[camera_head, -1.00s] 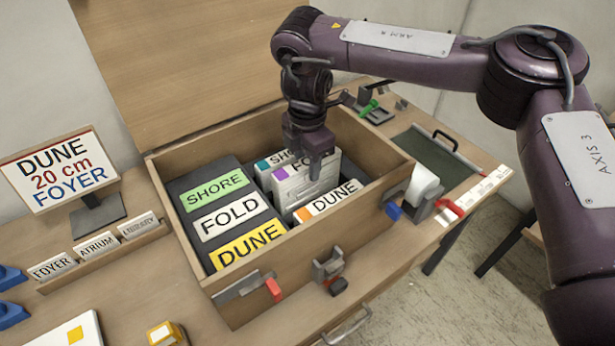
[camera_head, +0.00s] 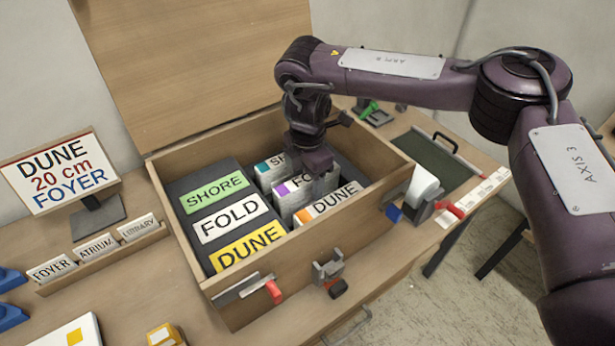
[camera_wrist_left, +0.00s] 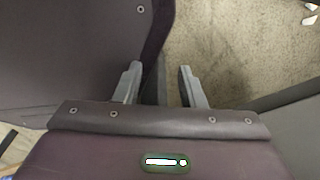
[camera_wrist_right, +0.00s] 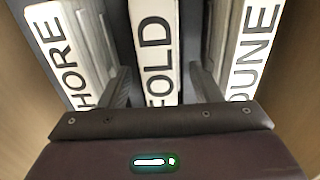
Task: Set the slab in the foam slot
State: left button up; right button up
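The white FOLD slab (camera_head: 290,195), with a purple square, stands upright in the dark foam inside the wooden crate (camera_head: 228,312). It sits between the SHORE slab (camera_head: 268,172) and the DUNE slab (camera_head: 330,203). My right gripper (camera_wrist_right: 159,84) is over the FOLD slab, one finger on each side. In the right wrist view, gaps show between the fingers and the slab, so it looks open. The head view hides its fingertips. My left gripper (camera_wrist_left: 160,72) is open and empty over the floor. The slot bottom is hidden.
A dark block with SHORE, FOLD and DUNE labels (camera_head: 229,217) fills the crate's left side. A sign (camera_head: 60,172) reads DUNE, 20 cm, FOYER. The raised lid (camera_head: 190,60) stands behind. Latches (camera_head: 328,268) stick out in front. A green mat (camera_head: 440,165) lies right.

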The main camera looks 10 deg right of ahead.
notch_tip(320, 180, up, 12)
jog(key=p, duration=0.1)
jog(key=shift+r, duration=0.15)
dwell(0.4)
